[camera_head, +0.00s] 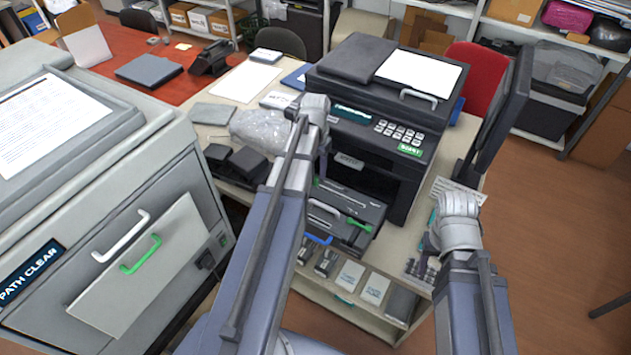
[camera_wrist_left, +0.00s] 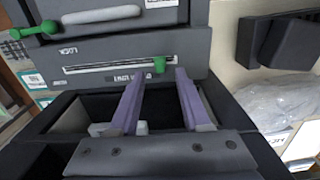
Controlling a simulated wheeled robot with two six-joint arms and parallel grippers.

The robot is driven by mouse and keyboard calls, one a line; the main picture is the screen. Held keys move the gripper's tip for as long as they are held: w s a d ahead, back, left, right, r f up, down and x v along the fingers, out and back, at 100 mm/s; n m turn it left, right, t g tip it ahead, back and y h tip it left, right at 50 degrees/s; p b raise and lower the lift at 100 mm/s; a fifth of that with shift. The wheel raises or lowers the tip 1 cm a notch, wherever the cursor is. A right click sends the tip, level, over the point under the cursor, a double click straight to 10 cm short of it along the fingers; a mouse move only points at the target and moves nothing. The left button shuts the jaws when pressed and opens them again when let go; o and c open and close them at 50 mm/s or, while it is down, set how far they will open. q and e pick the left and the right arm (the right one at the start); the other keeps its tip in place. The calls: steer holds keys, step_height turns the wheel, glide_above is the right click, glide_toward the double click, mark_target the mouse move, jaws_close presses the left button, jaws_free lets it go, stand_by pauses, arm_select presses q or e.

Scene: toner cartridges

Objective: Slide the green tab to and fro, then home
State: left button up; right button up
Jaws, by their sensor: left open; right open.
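The green tab (camera_wrist_left: 159,65) sits at the right end of a pale slot on the dark toner unit (camera_wrist_left: 90,50) in the left wrist view. My left gripper (camera_wrist_left: 161,75) is open, with one purple finger on each side of the tab. I cannot tell whether either finger touches it. In the head view my left arm hides most of that gripper, in front of the open printer (camera_head: 378,165). My right gripper (camera_head: 436,242) is low at the printer's right, open and empty, its fingers mostly hidden by my wrist.
A green lever (camera_head: 359,224) and a pale handle (camera_head: 324,208) stick out from the unit's front. A clear plastic bag (camera_head: 262,128) lies left of the printer. A monitor (camera_head: 500,105) stands at right. A grey cabinet (camera_head: 130,190) with a green handle fills the left.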

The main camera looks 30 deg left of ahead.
mark_target(316, 178)
arm_select(q)
step_height(316, 178, down, 4)
steer(key=b, duration=0.2)
steer(key=shift+r+b, duration=0.1)
steer(key=shift+b, duration=0.25)
steer(key=shift+r, duration=0.1)
jaws_close()
stand_by(1.0)
